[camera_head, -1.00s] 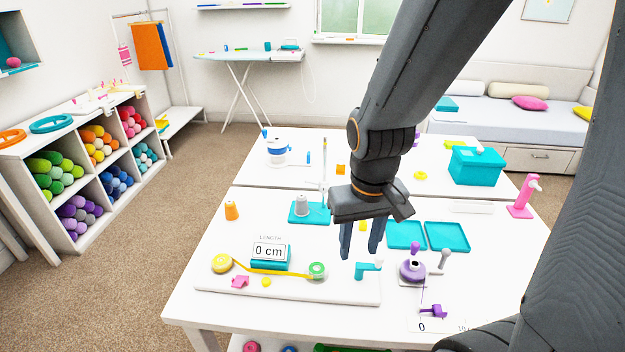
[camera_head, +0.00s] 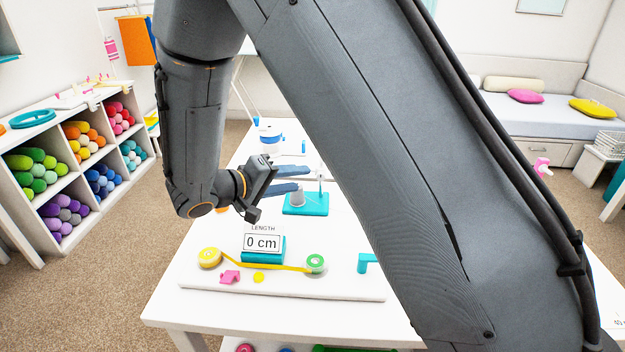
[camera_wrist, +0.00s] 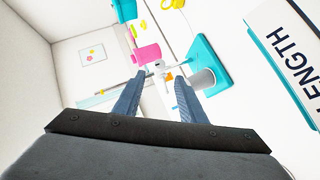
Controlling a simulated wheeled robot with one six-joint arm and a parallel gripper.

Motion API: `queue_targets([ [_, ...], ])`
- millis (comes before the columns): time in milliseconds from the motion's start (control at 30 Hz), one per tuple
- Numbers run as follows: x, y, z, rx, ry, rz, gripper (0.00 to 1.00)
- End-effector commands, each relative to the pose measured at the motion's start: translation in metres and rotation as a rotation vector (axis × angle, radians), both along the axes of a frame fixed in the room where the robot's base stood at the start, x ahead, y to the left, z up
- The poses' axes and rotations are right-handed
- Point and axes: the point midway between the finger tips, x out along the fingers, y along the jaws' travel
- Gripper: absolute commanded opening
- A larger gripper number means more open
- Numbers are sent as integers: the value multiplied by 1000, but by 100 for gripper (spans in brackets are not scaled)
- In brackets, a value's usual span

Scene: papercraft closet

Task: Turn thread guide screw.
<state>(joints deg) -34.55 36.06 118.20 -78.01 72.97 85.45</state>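The teal stand (camera_head: 306,208) on the white table carries a grey thread spool (camera_head: 298,196) and a thin pale upright post (camera_head: 321,182). My gripper (camera_head: 302,178) is open and points sideways to the right, its fingers around the spool's top height, in front of the post in the picture. In the wrist view, the teal stand (camera_wrist: 209,60) and grey spool (camera_wrist: 203,79) lie just right of the fingertips (camera_wrist: 160,76). A small whitish part (camera_wrist: 160,66) shows between the fingertips; I cannot tell whether it is the guide screw. Nothing is clearly held.
The length display (camera_head: 262,243) and the yellow tape measure (camera_head: 210,258) stand on a white board in front of the stand. A blue-and-white device (camera_head: 270,136) stands behind. A pink object (camera_wrist: 148,53) shows beyond the fingertips. My arm hides the table's right side.

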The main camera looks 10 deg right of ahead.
Motion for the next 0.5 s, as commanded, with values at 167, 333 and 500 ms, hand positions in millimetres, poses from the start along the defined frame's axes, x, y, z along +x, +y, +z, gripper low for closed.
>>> queue_targets([
  [167, 12, -24, -9, 1, 4, -6, 38],
  [333, 24, -44, -17, 2, 5, -6, 38],
  [500, 31, -55, -23, 3, 4, -4, 38],
])
